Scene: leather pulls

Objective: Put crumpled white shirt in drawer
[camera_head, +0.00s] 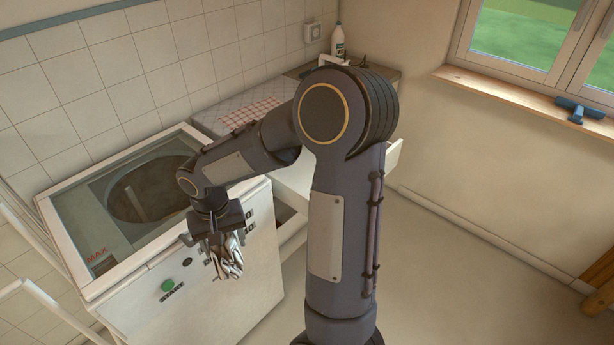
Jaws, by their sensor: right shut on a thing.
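My right gripper (214,232) is shut on the crumpled white shirt (229,258), a small bunched white cloth with dark stripes or folds. The shirt hangs below the fingers, in front of the white machine's front panel. A pale pulled-out drawer (394,156) shows partly to the right of my arm, below the counter; my right arm hides most of it. I cannot see what lies inside it. My left gripper is not in view.
The white washing machine (150,262) has a glass top over a round drum and a green start button (168,285). A checked red-and-white cloth (249,114) lies on the counter behind. A white bottle (338,41) stands at the back. The floor at right is clear.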

